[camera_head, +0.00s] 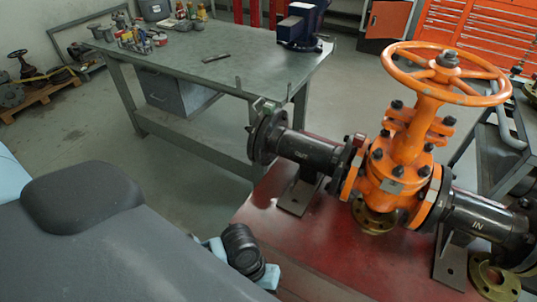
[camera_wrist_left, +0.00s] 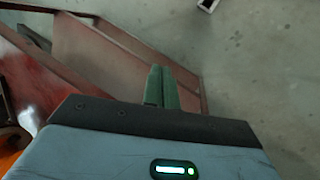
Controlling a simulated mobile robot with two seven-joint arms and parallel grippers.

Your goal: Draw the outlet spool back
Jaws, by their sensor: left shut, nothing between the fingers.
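The outlet spool (camera_head: 312,151) is a black pipe marked OUT, with a wide round flange at its left end, lying left of the orange gate valve (camera_head: 405,165) in the head view. A dark bracket (camera_head: 297,196) supports it on the red bench. Its right end meets the valve's left flange; I cannot tell whether there is a gap. My left gripper (camera_wrist_left: 162,72) shows in the left wrist view, its green fingers shut together and empty, beside the red bench's edge. The spool is not clearly visible there. My right gripper is in neither view.
The red bench (camera_head: 262,215) carries the valve and a black inlet spool (camera_head: 482,217) marked IN. A brass ring flange (camera_head: 492,280) lies at the lower right. A grey workbench (camera_head: 225,45) with a blue vise (camera_head: 303,22) stands behind. Open floor lies left of the bench.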

